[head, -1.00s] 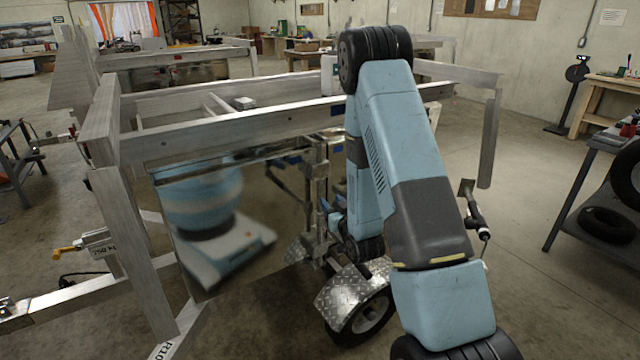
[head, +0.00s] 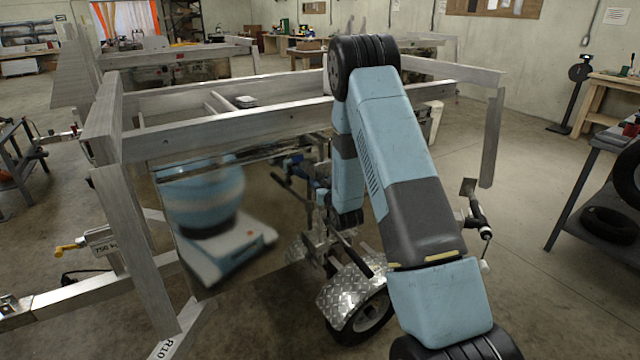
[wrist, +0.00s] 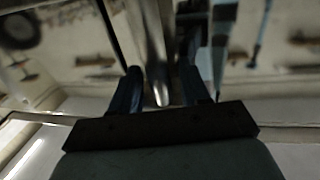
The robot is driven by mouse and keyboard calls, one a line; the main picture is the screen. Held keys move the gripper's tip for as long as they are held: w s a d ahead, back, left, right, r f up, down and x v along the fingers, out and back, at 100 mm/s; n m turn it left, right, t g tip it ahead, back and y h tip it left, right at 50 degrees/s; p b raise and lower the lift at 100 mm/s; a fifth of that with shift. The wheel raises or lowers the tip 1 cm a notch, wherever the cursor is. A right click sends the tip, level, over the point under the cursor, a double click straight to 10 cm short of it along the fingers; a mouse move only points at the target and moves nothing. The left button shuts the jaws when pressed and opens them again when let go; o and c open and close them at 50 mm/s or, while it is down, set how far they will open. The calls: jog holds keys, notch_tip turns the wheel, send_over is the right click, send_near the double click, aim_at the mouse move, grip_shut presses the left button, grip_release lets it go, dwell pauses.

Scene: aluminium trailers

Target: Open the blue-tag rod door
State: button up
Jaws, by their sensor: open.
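The trailer has a polished, mirror-like door panel (head: 225,225) on the side facing me, reflecting my body. It looks closed. Upright metal rod hardware (head: 331,240) stands at its right end, partly hidden by my arm. My gripper (head: 321,192), with dark blue fingers, is beside this hardware, small and partly hidden. In the wrist view my gripper (wrist: 161,82) is open, with a shiny metal bar (wrist: 153,50) showing between its fingers; I cannot tell whether they touch it. I cannot make out a blue tag now.
The trailer's top rail (head: 230,128) runs above the panel, near my arm. A fender (head: 350,292) and wheel are below the gripper. A dark table with tyres (head: 606,222) stands at right. The floor between is clear.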

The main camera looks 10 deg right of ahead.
jog(key=shift+c, duration=0.3)
grip_shut()
